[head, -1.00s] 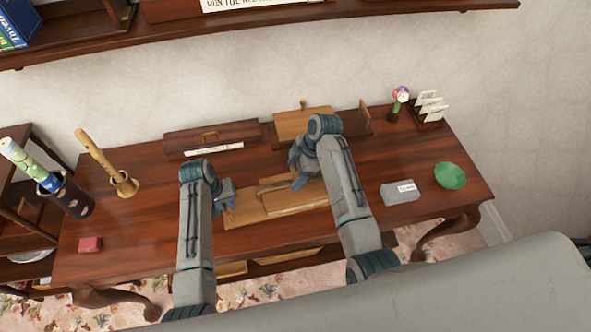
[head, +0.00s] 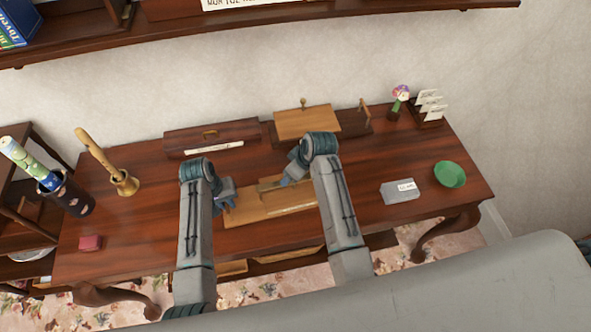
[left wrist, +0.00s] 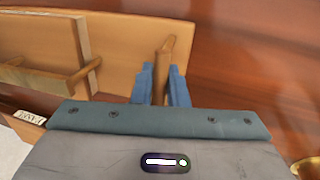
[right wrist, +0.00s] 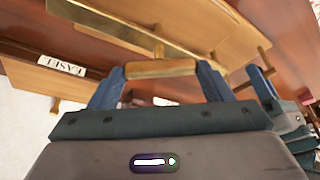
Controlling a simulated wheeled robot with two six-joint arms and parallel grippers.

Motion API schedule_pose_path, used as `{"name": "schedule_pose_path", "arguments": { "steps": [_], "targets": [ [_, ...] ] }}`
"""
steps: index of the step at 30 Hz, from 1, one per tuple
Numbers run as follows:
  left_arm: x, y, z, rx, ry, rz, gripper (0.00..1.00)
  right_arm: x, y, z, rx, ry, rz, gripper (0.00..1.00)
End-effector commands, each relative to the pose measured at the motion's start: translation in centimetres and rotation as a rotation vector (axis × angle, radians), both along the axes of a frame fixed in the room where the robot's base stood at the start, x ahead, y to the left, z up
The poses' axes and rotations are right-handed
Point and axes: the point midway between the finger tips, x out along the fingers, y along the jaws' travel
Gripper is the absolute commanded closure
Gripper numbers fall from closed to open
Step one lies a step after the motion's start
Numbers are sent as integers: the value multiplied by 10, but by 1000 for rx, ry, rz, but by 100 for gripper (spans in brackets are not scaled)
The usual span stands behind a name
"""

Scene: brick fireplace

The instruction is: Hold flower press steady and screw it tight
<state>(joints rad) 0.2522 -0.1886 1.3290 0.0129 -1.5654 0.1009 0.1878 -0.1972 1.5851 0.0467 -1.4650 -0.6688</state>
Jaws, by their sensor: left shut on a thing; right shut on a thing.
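The wooden flower press (head: 250,212) lies on the desk in front of me. It also shows in the left wrist view (left wrist: 115,30) and the right wrist view (right wrist: 190,20). My left gripper (head: 228,200) is at its left end. In the left wrist view the blue fingers (left wrist: 164,85) are shut on a wooden handle (left wrist: 168,55) at the press's end. My right gripper (head: 284,182) is over the press. In the right wrist view its fingers (right wrist: 160,84) are shut on the two ends of a short wooden screw handle (right wrist: 160,68), with a stem behind it.
Behind the press stand a dark wooden box (head: 210,138) and a board on a tray (head: 306,122). A grey labelled block (head: 398,195) and green bowl (head: 450,175) are right.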

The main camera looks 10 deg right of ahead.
Motion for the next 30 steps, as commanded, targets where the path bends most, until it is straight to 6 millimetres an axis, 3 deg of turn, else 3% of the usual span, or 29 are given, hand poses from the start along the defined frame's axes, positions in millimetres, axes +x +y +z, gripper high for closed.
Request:
{"name": "schedule_pose_path", "arguments": {
  "steps": [23,24,27,30],
  "targets": [
    [0,1,0,2,0,0,100,0,0,0,-1,-2,-102,50],
    [0,1,0,2,0,0,100,0,0,0,-2,-2,-101,22],
    [0,1,0,2,0,0,100,0,0,0,-1,-2,-100,5],
    [0,1,0,2,0,0,100,0,0,0,0,-1,-100,5]
  ]
}}
